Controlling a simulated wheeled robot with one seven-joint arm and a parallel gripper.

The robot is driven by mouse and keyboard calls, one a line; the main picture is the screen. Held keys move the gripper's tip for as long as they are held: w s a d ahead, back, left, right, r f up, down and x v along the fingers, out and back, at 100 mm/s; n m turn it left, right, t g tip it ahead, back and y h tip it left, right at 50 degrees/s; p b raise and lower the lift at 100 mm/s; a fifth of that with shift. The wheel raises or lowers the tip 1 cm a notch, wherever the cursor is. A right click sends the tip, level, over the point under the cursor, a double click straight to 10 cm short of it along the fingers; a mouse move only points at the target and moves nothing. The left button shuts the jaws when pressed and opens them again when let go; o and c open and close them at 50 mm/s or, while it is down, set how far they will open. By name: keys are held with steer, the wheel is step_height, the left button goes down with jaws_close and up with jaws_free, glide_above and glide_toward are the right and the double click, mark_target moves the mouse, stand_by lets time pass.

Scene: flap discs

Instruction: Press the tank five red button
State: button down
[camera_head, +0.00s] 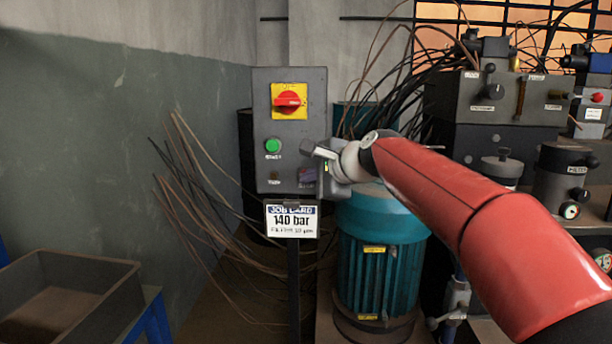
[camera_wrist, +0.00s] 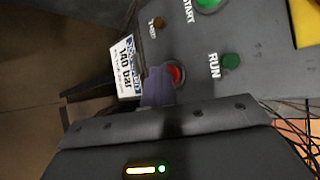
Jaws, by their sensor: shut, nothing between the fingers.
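A grey control panel (camera_head: 262,110) stands upright left of the motor. In the wrist view a round red button (camera_wrist: 175,73) sits on it, its edge partly covered by my purplish fingers. My gripper (camera_wrist: 158,86) is shut and empty, its fingertips beside the button in the picture; I cannot tell whether they touch it. In the head view my gripper (camera_head: 310,176) is at the panel's lower right, and it hides the red button there. No tank five label is readable.
The panel also carries a green start button (camera_head: 273,146), a red rotary switch (camera_head: 290,100) on yellow and a green run lamp (camera_wrist: 231,61). A 140 bar job card (camera_head: 291,221) hangs below. A teal motor (camera_head: 375,265) stands right; loose cables (camera_head: 190,200) lie left.

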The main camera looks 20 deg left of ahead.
stand_by(0.4)
steer(key=shift+s+d+f+b, duration=0.1)
steer(key=shift+s+d+b, duration=0.15)
steer(key=shift+s+b, duration=0.4)
steer(key=shift+s, duration=0.15)
steer(key=shift+s+d+b, duration=0.2)
steer(key=shift+s+b, duration=0.15)
steer(key=shift+s, duration=0.45)
steer(key=shift+s+d+b, duration=0.15)
steer(key=shift+s+b, duration=0.2)
steer(key=shift+s, duration=0.45)
steer(key=shift+s+d+b, duration=0.2)
steer(key=shift+s+b, duration=0.15)
steer(key=shift+s, duration=0.45)
steer(key=shift+d, duration=0.1)
